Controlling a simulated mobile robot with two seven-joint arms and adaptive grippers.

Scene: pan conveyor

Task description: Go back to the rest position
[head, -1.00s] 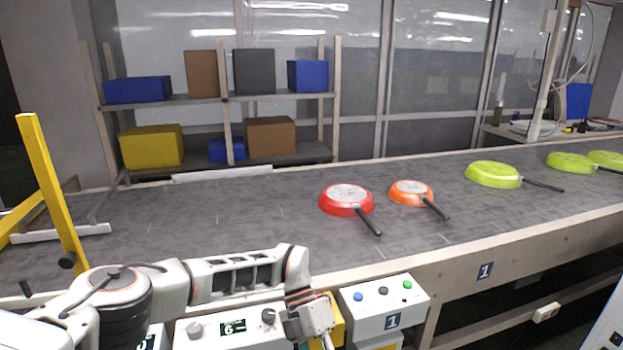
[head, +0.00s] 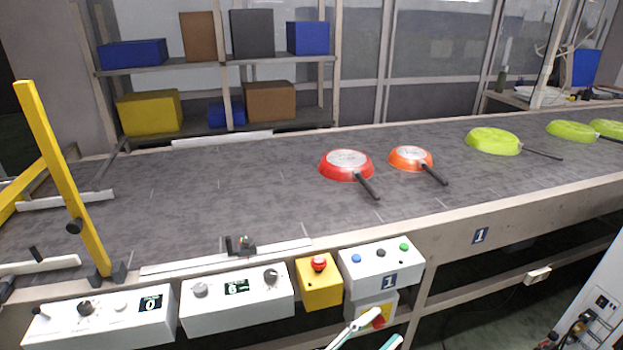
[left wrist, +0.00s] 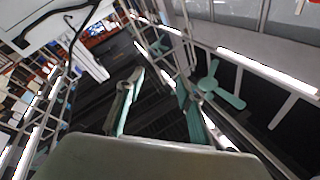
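My left gripper (head: 373,334) shows only by its fingertips at the bottom edge of the head view, in front of the control boxes. In the left wrist view its two teal fingers (left wrist: 158,98) stand apart with nothing between them, so it is open and empty. The rest of the left arm is out of the head view. My right gripper is in neither view.
A conveyor (head: 240,195) carries a red pan (head: 346,165), an orange pan (head: 410,158) and several green pans (head: 492,141). Control boxes (head: 236,300) and a yellow button box (head: 319,283) line its front edge. A yellow frame (head: 62,175) stands at left.

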